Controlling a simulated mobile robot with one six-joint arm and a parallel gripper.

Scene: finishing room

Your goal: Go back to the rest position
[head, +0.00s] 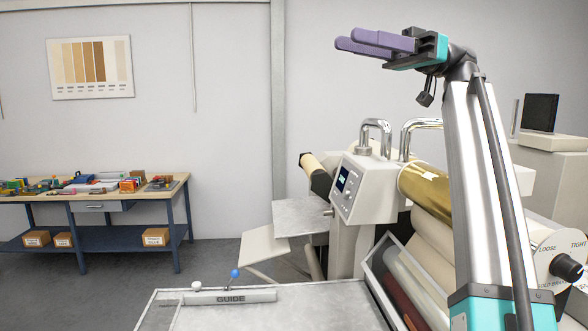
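My gripper (346,39) is raised high in the upper right of the head view, with its two purple fingers pointing left. Nothing shows held in it. The fingers overlap from this angle, so the gap between them cannot be judged. My arm rises from the lower right and bends at the top. The gripper is in the air above the machine (368,190), apart from it, with the plain wall behind.
The machine has chrome handles (376,128), a gold roll (425,185) and a large knob (566,267) close to my arm. A metal table (275,315) with a guide bar (231,297) is in front. A cluttered workbench (95,196) stands left. Open floor lies between.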

